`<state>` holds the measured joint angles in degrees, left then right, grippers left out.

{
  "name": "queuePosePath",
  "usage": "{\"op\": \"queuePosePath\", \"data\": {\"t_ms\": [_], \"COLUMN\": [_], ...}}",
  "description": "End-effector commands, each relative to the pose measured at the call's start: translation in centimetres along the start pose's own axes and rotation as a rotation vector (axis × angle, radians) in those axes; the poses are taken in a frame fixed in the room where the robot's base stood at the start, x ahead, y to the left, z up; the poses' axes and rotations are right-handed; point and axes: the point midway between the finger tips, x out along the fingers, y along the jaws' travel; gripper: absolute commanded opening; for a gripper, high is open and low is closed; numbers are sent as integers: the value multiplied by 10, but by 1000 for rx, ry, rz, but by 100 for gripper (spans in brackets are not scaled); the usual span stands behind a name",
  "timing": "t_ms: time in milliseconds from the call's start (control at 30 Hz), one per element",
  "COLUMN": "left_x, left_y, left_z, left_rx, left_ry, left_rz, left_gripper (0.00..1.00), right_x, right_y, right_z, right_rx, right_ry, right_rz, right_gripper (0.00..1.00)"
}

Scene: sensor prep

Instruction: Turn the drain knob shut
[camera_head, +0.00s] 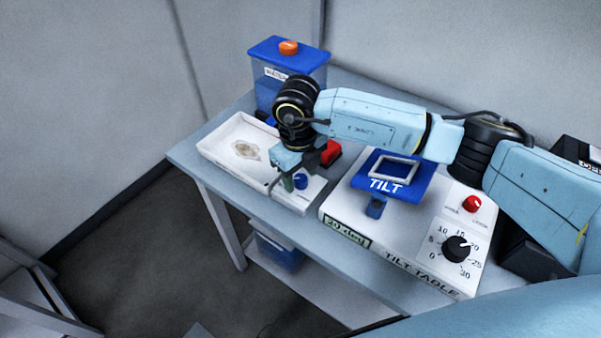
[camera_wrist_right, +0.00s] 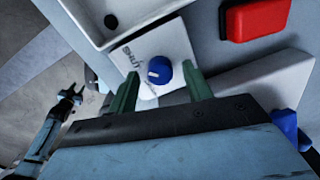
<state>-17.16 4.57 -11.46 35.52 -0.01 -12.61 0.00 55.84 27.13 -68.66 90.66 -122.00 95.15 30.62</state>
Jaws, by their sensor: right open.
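The drain knob (camera_wrist_right: 159,70) is round and blue with a white mark, on a white plate. Its mark faces the left side in the right wrist view, below the printed word SHUT (camera_wrist_right: 130,58). The knob also shows in the head view (camera_head: 301,181), at the near end of the white tray. My right gripper (camera_wrist_right: 160,78) is open, its two green fingers on either side of the knob; I cannot tell whether they touch it. It shows in the head view (camera_head: 287,182) just left of the knob. A light-blue arm with a dark gripper (camera_wrist_right: 70,97), apparently my left, is small in the wrist view.
A red block (camera_head: 330,152) lies behind the knob. The tilt table (camera_head: 345,222) with its blue TILT plate (camera_head: 412,190) stands to the right. A blue container (camera_head: 263,92) with an orange cap is behind.

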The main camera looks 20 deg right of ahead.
Motion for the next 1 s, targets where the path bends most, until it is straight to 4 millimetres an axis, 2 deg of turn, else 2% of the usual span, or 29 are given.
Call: {"op": "queuePosePath", "data": {"t_ms": [167, 400, 600, 800, 1000], "left_x": [-1, -2, -2, -1, -1], "left_y": [0, 0, 0, 0, 0], "left_z": [0, 0, 0, 0, 0], "left_rx": [0, 0, 0, 0, 0], "left_ry": [0, 0, 0, 0, 0], "left_rz": [0, 0, 0, 0, 0], "left_gripper": [36, 36, 36, 36, 36], "right_x": [-30, -85, -117, -130, -130], "right_y": [0, -1, 0, 0, 0], "right_z": [1, 1, 1, 0, 0], "right_rx": [-2, -1, 0, 1, 1], "right_ry": [-6, -5, -3, -1, -1], "right_rz": [-2, -3, -2, -1, -1], "right_gripper": [50, 50, 50, 50, 50]}}
